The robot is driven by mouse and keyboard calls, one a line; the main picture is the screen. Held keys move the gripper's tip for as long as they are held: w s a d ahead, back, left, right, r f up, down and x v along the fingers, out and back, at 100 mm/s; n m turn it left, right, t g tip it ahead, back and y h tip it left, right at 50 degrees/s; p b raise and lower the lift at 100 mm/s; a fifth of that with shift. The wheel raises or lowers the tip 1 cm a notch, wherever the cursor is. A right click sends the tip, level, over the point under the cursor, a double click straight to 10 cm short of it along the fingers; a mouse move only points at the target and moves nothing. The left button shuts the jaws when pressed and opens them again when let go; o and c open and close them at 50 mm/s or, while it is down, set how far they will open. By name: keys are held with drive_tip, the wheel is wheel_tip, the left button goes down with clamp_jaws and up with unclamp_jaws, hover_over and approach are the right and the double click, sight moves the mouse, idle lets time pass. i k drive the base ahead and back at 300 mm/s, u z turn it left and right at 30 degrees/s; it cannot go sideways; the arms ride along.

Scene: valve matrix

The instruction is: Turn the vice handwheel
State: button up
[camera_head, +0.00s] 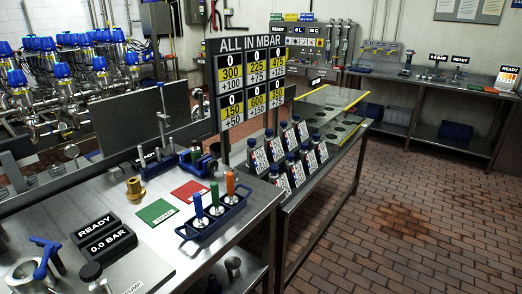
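No part that I can clearly name as a vice handwheel shows at this size. A small blue vice-like fixture (203,164) stands at the back of the near steel bench (75,212). A blue handle (46,257) sits by a round metal fitting (25,274) at the bench's front left. I cannot tell which of these is the vice. My gripper is not in view.
A brass fitting (134,187), a green mat (157,212), a red mat (189,190) and a blue rack (231,209) with three coloured-handled tools occupy the bench. A second bench (345,138) holds several labelled bottles. The brick floor (420,215) at right is clear.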

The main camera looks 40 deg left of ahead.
sight(212, 165)
drive_tip(key=u, duration=0.4)
drive_tip(key=i, duration=1.55)
drive_tip(key=u, duration=1.45)
drive_tip(key=i, duration=0.95)
drive_tip(key=u, duration=0.6)
